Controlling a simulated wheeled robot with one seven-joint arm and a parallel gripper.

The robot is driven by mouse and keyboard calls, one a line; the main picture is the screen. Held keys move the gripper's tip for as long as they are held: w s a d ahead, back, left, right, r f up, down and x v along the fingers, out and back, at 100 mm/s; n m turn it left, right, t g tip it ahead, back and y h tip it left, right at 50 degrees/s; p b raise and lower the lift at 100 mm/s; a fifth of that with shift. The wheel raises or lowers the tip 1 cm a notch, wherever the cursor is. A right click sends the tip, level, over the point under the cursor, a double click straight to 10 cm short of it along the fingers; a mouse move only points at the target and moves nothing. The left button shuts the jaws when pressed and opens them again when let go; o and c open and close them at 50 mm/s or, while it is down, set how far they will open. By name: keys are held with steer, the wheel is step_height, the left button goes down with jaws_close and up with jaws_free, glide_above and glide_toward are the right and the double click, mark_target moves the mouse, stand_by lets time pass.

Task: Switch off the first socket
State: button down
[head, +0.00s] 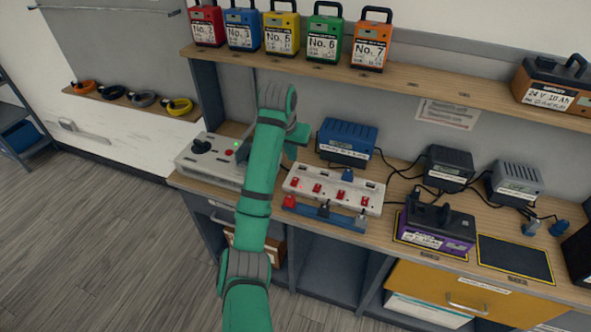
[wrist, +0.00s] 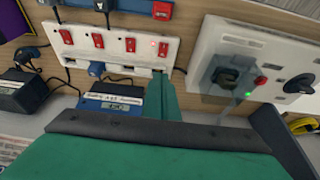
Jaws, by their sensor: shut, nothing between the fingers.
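A white socket strip (head: 330,190) with a row of red switches lies on the bench in the head view. In the wrist view the strip (wrist: 112,60) appears turned around. Its end switch (wrist: 163,49), nearest the control box, has a small red glow beside it; this is the left-end switch (head: 295,182) in the head view. My gripper (wrist: 161,82) is shut and empty, its green tip close to that end of the strip. I cannot tell whether it touches. In the head view my arm and hand hide part of the area behind the strip.
A grey control box (head: 207,160) stands left of the strip. A blue charger (head: 346,142) stands behind it, with more chargers (head: 449,168) and cables to the right. A blue bar (head: 330,217) with plugs runs along the strip's front. A shelf (head: 420,80) overhangs the bench.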

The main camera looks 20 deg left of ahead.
mark_target(295, 183)
steer(key=x, duration=1.3)
steer(key=shift+s+f, duration=0.3)
steer(key=shift+w+f, duration=0.2)
steer(key=shift+s+a, duration=0.2)
steer(key=shift+w+d+f, duration=0.15)
steer(key=shift+f, duration=0.05)
steer(key=shift+d, duration=0.2)
steer(key=shift+s+a+f, duration=0.15)
steer(key=shift+s, duration=0.8)
